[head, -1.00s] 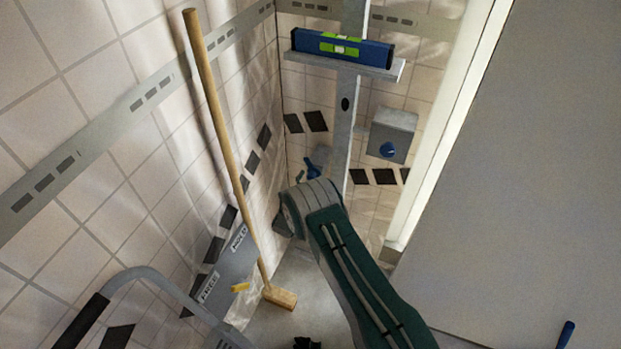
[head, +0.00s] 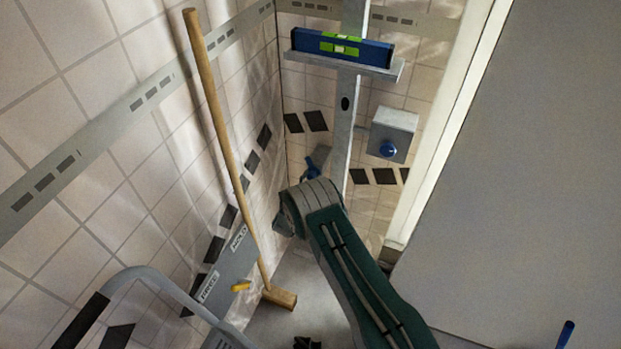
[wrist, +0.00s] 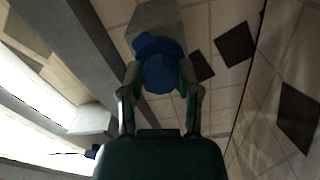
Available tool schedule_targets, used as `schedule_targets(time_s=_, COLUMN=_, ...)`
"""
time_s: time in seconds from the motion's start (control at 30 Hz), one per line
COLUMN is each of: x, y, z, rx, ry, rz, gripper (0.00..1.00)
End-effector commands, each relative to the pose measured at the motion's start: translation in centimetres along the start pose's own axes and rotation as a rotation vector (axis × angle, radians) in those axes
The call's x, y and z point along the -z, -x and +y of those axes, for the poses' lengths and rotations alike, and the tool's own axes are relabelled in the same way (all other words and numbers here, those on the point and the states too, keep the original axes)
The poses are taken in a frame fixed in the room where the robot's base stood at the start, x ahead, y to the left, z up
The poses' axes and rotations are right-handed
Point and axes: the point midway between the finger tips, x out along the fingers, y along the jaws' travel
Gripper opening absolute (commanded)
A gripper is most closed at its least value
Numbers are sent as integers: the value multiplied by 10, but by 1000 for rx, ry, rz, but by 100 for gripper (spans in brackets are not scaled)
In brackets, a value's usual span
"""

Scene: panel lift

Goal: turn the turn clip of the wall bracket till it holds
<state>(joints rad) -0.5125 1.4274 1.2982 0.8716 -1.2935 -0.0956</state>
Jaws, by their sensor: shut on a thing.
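The blue turn clip (wrist: 162,72) sits between the two fingers of my gripper (wrist: 160,86) in the wrist view, in front of a grey block. My gripper is shut on it. In the head view a part of the blue clip (head: 312,166) shows just left of the upright grey post (head: 343,130), above the end of my arm. My arm hides my gripper there. A second blue knob (head: 388,149) is on a grey box (head: 394,130) right of the post.
A blue and green level (head: 342,47) lies on a shelf (head: 398,70) across the post. A wooden pole (head: 222,135) leans at the left wall. A grey plate with HOLD and FREE labels (head: 228,270) and a yellow handle (head: 241,286) stands low left. A grey panel (head: 530,180) fills the right.

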Motion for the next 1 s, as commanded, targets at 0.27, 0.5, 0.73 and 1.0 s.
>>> schedule_targets(time_s=0.27, x=1, y=-1, z=-1, rx=3, ry=-230, rz=1, gripper=0)
schedule_targets(time_s=0.5, x=1, y=-1, z=0, rx=2, ry=-460, rz=0, gripper=0)
schedule_targets(time_s=0.73, x=0, y=-1, z=0, rx=2, ry=-678, rz=0, gripper=0)
schedule_targets(time_s=1.0, x=0, y=-1, z=2, rx=0, ry=-934, rz=0, gripper=0)
